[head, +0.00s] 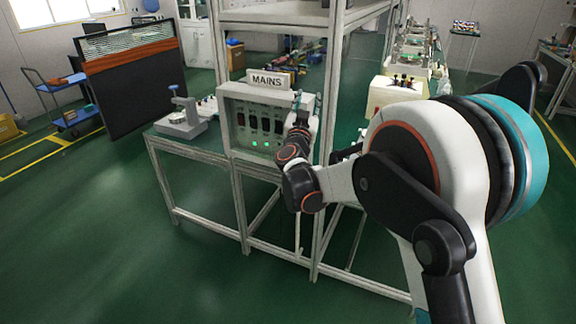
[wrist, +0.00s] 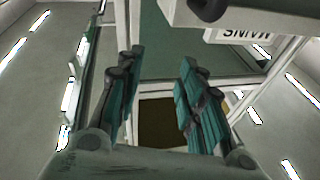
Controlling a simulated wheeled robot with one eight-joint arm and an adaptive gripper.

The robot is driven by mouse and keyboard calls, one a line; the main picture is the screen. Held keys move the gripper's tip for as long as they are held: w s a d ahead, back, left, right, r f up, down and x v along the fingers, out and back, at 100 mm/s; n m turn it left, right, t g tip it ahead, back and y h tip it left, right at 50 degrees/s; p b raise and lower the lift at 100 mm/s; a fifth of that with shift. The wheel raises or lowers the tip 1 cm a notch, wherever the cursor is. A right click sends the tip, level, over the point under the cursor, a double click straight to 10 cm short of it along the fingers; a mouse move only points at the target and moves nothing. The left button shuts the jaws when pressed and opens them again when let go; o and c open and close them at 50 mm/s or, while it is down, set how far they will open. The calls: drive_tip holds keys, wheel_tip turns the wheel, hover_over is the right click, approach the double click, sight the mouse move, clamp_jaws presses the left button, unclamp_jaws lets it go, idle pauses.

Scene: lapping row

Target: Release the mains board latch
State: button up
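The mains board (head: 232,122) is a pale grey box with dark switches and green lights, standing on a metal-framed bench. A MAINS sign (head: 268,80) sits on top of it and shows upside down in the wrist view (wrist: 238,35). My gripper (head: 304,103) is at the board's right side, partly hidden by my own wrist. In the wrist view its two teal-padded fingers (wrist: 158,85) stand apart with nothing between them. A dark rounded part (wrist: 208,9) shows at the top of the wrist view; I cannot tell whether it is the latch. Contact with the board is unclear.
A metal frame post (head: 328,110) rises close beside my gripper. A grey instrument (head: 182,120) stands on the bench left of the board. A cream box (head: 396,94) is behind to the right. The green floor at the front left is clear.

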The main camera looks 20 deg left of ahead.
drive_tip(key=s+a+f+m+g+h, duration=0.15)
drive_tip(key=s+a+f, duration=0.35)
drive_tip(key=f, duration=0.8)
drive_tip(key=s+a+f+g+h, duration=0.1)
drive_tip(key=s+a+f+h, duration=0.2)
drive_tip(key=s+f, duration=0.7)
drive_tip(key=w+f+b, duration=0.2)
drive_tip(key=w+b, duration=0.2)
drive_tip(key=w, duration=1.2)
drive_tip(key=shift+w+d+f, duration=0.35)
drive_tip(key=shift+w+d, duration=0.05)
drive_tip(key=shift+d, duration=0.05)
